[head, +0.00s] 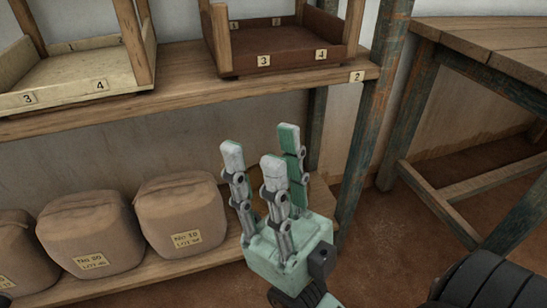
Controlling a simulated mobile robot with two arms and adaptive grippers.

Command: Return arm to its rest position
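My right gripper (267,165) is in the lower middle of the head view, pale green with three jointed fingers pointing up. Its fingers are spread apart with nothing between them. It stands in front of the shelf rack, beside the right-hand sack and close to the rack's right end post. Whether it touches the rack cannot be told. My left gripper is not in the head view.
A wooden shelf (190,88) carries a pale tray (75,82) and a dark brown tray (285,58). Several brown sacks, one a labelled sack (180,213), sit on the lower shelf. A wooden table (500,45) stands at right. Bare floor (400,235) shows between.

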